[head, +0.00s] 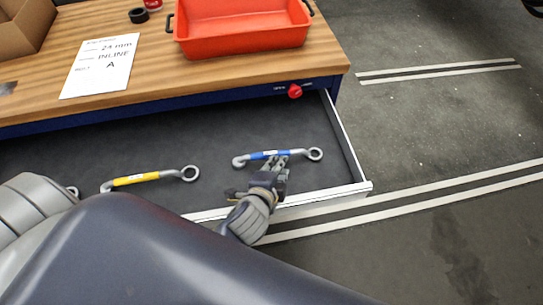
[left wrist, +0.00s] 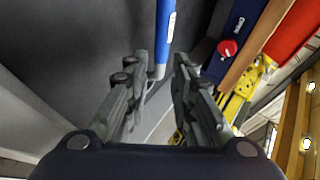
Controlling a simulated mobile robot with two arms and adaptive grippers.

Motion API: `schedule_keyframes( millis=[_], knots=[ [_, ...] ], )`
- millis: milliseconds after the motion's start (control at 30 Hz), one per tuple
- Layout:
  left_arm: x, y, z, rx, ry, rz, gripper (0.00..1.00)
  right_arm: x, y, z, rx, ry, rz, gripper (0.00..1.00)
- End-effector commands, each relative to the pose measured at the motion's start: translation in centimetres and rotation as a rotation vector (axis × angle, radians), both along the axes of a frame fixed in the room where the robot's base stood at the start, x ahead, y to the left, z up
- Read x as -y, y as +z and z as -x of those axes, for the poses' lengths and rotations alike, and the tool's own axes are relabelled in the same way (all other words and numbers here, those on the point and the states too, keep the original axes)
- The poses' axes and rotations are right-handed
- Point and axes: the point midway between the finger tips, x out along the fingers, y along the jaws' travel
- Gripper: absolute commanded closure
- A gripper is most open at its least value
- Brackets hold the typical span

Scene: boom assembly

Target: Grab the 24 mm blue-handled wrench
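The blue-handled wrench (head: 257,156) lies in the open drawer, grey with a ring at its right end; its blue handle also shows at the top of the left wrist view (left wrist: 166,35). My left gripper (head: 277,163) is low over the drawer at this wrench, its fingertips by the handle's right part. In the left wrist view its two fingers (left wrist: 160,80) stand apart, with the lower end of the blue handle between them. Contact cannot be told. My right gripper is not in view.
A yellow-handled wrench (head: 140,179) lies left in the drawer (head: 215,145); another ring end shows beside my arm. The drawer's white front edge (head: 325,196) is close to my gripper. Above are a red knob (head: 295,91), a "24 mm INLINE A" sheet (head: 100,68) and a red tray (head: 240,38).

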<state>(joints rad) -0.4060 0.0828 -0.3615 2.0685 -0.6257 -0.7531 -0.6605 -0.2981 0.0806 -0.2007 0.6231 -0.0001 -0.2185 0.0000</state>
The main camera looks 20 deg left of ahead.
Motion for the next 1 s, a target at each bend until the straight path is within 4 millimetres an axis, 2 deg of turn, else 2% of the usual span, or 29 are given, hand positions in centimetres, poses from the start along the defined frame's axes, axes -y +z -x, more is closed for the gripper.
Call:
schedule_keyframes(
  millis=[100, 367, 700, 1000],
  knots=[
    [-0.1, -0.7, -1.5, 0.001, 0.0, 0.0, 0.77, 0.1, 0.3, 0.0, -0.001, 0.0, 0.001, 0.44],
    [-0.2, -1.5, -2.8, 0.0, 0.001, 0.001, 0.77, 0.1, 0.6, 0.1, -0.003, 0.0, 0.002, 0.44],
    [-0.3, -3.4, -6.3, 0.0, 0.001, 0.001, 0.77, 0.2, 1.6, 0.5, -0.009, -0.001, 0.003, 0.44],
    [-0.4, -3.9, -6.9, -0.001, -0.001, 0.002, 0.77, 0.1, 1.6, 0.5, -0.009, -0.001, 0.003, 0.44]
  ],
)
